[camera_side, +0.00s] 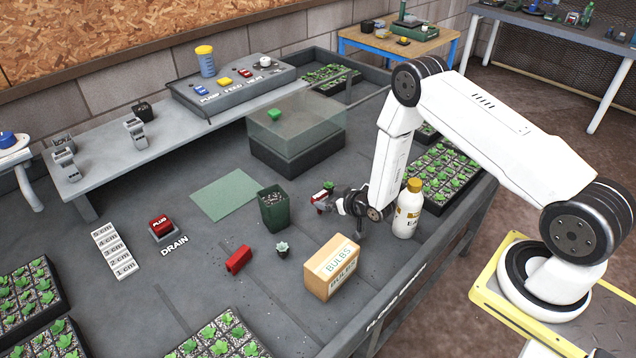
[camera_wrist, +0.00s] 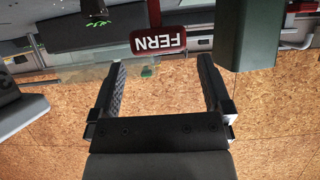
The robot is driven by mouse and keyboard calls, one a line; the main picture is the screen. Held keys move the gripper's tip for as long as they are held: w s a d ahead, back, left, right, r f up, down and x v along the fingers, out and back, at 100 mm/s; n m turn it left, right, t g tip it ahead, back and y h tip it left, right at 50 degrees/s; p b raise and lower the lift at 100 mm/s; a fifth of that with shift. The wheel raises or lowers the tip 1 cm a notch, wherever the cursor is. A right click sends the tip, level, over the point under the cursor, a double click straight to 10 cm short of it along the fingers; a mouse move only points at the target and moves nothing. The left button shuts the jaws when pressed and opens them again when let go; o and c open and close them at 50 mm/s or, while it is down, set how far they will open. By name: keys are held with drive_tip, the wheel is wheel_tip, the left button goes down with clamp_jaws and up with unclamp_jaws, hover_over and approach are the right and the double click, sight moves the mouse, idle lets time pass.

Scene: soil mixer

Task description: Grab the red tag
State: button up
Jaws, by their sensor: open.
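The red tag (camera_wrist: 158,40), marked "FERN" in white letters, shows upside down in the wrist view. It sits just beyond the fingertips and between their lines. In the side view the red tag (camera_side: 319,197) is a small red piece right at the jaws, partly hidden by them. My gripper (camera_side: 332,204) is low over the table, to the right of the dark green pot. In the wrist view my gripper (camera_wrist: 161,68) has its two fingers spread wide with nothing between them. I cannot tell whether a fingertip touches the tag.
The dark green pot (camera_side: 273,209) stands left of the jaws, and close on the right in the wrist view (camera_wrist: 245,35). A white bottle (camera_side: 407,212) is to the right.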

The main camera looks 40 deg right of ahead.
sight(320, 194)
drive_tip(key=shift+x, duration=2.5)
drive_tip(key=shift+s+f, duration=0.1)
drive_tip(key=c, duration=1)
drive_tip(key=shift+o, duration=0.2)
drive_tip(key=shift+r, duration=0.9)
drive_tip(key=w+r+v, duration=0.1)
drive_tip(key=v, duration=0.7)
drive_tip(key=a+r+v, duration=0.1)
drive_tip(key=r+v, duration=0.1)
drive_tip(key=v, duration=0.7)
drive_tip(key=shift+w+a+r, duration=0.2)
drive_tip(key=shift+a+r, duration=0.1)
drive_tip(key=shift+r, duration=0.05)
